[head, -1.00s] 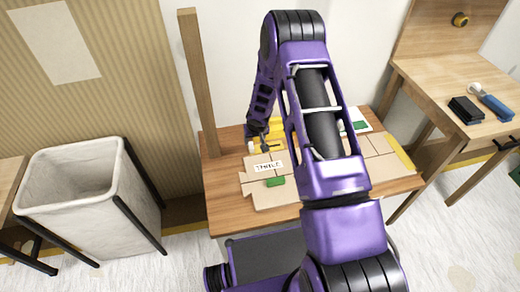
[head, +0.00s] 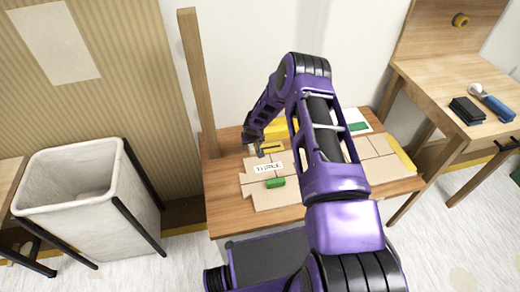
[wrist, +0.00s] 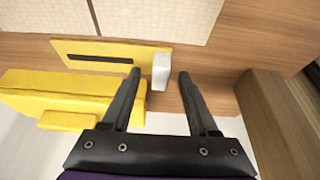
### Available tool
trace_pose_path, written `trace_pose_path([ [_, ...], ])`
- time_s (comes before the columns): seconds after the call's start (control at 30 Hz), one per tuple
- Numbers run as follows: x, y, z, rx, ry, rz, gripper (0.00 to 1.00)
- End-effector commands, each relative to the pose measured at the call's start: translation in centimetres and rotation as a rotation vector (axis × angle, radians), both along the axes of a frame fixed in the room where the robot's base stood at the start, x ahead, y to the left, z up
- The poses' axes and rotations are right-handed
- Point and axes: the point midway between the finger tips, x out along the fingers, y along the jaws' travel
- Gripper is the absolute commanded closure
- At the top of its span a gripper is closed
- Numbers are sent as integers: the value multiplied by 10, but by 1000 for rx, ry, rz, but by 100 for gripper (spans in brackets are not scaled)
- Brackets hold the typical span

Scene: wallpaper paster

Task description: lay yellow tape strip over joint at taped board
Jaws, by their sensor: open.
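A flat yellow piece with a dark line along it (wrist: 95,50), which looks like the tape strip, lies on the wooden table beside the board in the wrist view. A white block (wrist: 161,72) stands at its right end. My gripper (wrist: 160,74) is open, with its fingertips on either side of the white block and small gaps showing. In the head view my gripper (head: 256,152) is low at the board's back left. My arm hides part of the board.
A yellow box-shaped object (wrist: 45,88) stands close to the left finger in the wrist view. A wooden post (head: 198,85) rises at the table's back left. A bin (head: 85,205) stands left.

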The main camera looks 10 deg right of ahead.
Motion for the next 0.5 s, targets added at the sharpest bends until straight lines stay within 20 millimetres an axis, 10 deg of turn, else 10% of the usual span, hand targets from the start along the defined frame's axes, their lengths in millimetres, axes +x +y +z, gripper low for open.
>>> trace_pose_path([
  [0.4, 0, 0, 0, 0, 0, 0, 100],
  [0.5, 0, 0, 0, 0, 0, 0, 100],
])
